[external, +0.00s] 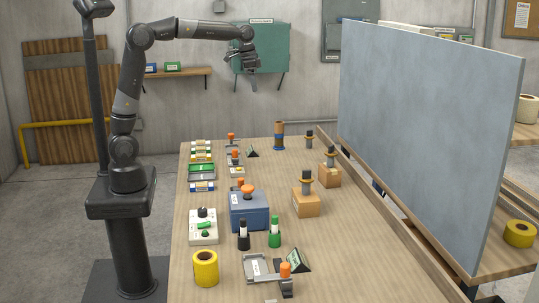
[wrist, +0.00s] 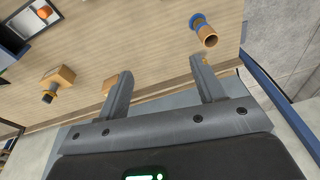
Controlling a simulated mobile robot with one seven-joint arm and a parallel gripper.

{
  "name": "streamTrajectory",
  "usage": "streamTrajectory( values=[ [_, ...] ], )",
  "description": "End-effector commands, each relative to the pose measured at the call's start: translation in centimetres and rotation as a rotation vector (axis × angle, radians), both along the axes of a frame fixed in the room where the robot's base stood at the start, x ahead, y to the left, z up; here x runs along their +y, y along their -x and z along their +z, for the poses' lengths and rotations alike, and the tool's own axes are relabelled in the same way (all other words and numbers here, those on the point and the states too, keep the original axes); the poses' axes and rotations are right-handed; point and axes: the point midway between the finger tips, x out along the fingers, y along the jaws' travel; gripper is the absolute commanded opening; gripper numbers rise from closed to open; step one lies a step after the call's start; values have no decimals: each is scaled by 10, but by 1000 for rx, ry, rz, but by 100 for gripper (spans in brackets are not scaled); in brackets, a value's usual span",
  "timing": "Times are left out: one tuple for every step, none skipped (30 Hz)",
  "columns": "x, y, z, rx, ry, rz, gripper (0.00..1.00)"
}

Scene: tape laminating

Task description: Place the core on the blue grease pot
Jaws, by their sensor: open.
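The core, a brown hollow tube (external: 279,127), stands upright at the far end of the table. Blue shows below it and as a band on it, which I take for the blue grease pot (external: 279,147). In the wrist view the core's open end (wrist: 210,41) faces me, with the blue pot (wrist: 198,20) directly behind it. I cannot tell whether the core sits on top of the pot or around it. My gripper (external: 246,62) is raised high above the table's far end, apart from both. Its fingers (wrist: 160,67) are spread and empty.
Wooden blocks with dark posts (external: 306,206) stand along the table's right side, beside a tall grey panel (external: 425,130). A blue box (external: 249,215), dark and green bottles (external: 274,238) and a yellow roll (external: 205,270) stand nearer. The table around the core is mostly clear.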

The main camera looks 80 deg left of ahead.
Motion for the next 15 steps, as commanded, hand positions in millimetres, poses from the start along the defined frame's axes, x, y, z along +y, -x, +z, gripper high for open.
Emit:
streamTrajectory(
  values=[
    [-11, 18, 6, -19, -1, 2, 62],
    [-17, 27, 9, -30, -1, 5, 62],
    [-24, 40, 11, -44, -1, 9, 62],
    [-30, 50, 12, -54, 0, 12, 62],
    [-35, 60, 12, -65, 0, 14, 62],
    [-42, 73, 13, -79, 2, 20, 62],
    [-46, 83, 13, -90, 3, 22, 62],
    [-51, 93, 13, -100, 4, 25, 62],
    [-57, 107, 12, -114, 6, 29, 62],
    [-62, 116, 11, -125, 8, 32, 62],
    [-66, 127, 9, -135, 10, 34, 62],
    [-72, 140, 6, -149, 13, 38, 62],
    [-75, 150, 4, -159, 15, 40, 62],
    [-79, 161, 1, -169, 18, 44, 62],
    [-84, 174, -3, -183, 22, 48, 62]
  ],
)
